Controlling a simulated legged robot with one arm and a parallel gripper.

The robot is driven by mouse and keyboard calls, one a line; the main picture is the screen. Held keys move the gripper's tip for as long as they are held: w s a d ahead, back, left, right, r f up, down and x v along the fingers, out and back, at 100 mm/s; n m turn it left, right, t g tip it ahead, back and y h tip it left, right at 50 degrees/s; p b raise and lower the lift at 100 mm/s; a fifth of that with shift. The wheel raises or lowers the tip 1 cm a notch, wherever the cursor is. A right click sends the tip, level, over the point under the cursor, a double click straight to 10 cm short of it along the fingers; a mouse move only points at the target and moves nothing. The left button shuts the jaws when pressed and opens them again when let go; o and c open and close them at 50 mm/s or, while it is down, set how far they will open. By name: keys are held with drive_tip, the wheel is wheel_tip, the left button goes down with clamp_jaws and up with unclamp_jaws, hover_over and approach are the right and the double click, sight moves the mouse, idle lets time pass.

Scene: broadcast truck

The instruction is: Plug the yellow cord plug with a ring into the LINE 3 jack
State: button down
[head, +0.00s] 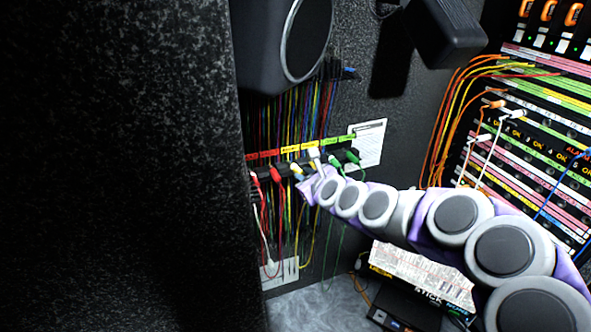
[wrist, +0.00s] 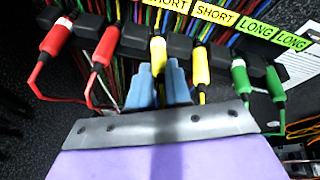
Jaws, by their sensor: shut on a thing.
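Two yellow plugs hang in a dark holder strip under yellow SHORT labels in the wrist view. The left yellow plug (wrist: 158,54) stands between the two blue fingers of my gripper (wrist: 157,72), which is shut on it. The right yellow plug (wrist: 200,66) is just right of the fingers, with its yellow cord running down. I cannot make out a LINE 3 jack.
Red plugs (wrist: 105,48) hang on the left and green plugs (wrist: 241,79) on the right, with loose cords below. In the head view, a jack panel (head: 535,140) with colored label strips stands at the right. A large dark wall (head: 120,160) fills the left.

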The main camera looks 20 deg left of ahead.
drive_tip(key=shift+r, duration=0.1)
wheel_tip(320, 180, up, 2)
drive_tip(key=shift+r+p, duration=0.15)
drive_tip(key=shift+p, duration=0.8)
drive_tip(key=shift+d, duration=0.1)
drive_tip(key=shift+s+d, duration=1.05)
